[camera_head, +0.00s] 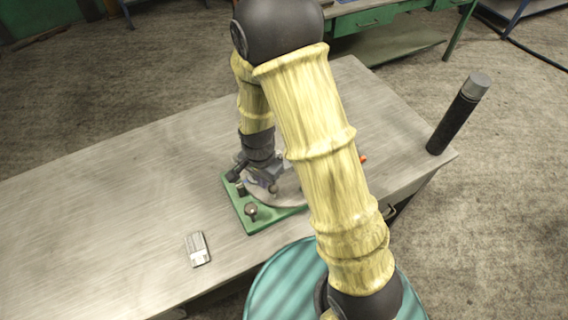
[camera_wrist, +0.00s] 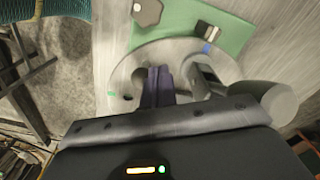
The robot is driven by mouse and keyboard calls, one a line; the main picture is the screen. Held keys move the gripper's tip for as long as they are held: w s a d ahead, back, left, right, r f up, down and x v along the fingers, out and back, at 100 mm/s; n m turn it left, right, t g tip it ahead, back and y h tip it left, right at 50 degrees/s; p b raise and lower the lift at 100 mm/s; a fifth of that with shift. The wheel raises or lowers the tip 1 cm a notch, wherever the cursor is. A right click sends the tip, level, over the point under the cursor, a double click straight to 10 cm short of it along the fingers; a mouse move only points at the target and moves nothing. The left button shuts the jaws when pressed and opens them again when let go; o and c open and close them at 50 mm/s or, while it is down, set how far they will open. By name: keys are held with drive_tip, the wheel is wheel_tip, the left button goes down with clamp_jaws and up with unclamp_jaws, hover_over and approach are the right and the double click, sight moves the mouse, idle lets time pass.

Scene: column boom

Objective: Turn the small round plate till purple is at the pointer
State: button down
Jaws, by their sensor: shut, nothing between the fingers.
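The small round plate (camera_head: 288,192) is grey and lies flat on a green base (camera_head: 240,215). In the wrist view the plate (camera_wrist: 125,70) has a green mark (camera_wrist: 112,94) at its left edge and a blue mark (camera_wrist: 207,47) at its upper right edge. I cannot clearly make out a purple mark. My gripper (camera_wrist: 157,74) is shut and empty, low over the plate next to a round knob; whether it touches is unclear. My arm hides part of the plate in the head view.
A small grey device (camera_head: 197,249) lies on the table (camera_head: 110,225). A black cylinder (camera_head: 458,115) stands at the table's right end. A teal drum (camera_head: 285,285) is in front. The table's left side is clear.

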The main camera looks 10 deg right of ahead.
sight(276, 189)
drive_tip(key=shift+f+b, duration=0.9)
drive_tip(key=shift+f, duration=0.45)
drive_tip(key=shift+s+d, duration=0.5)
drive_tip(key=shift+d, duration=0.15)
drive_tip(key=shift+s+d, duration=0.1)
drive_tip(key=shift+s+d, duration=0.5)
drive_tip(key=shift+d, duration=0.2)
drive_tip(key=shift+d+b, duration=0.1)
drive_tip(key=shift+b, duration=0.2)
drive_tip(key=shift+s+d, duration=0.25)
drive_tip(key=shift+d, duration=0.5)
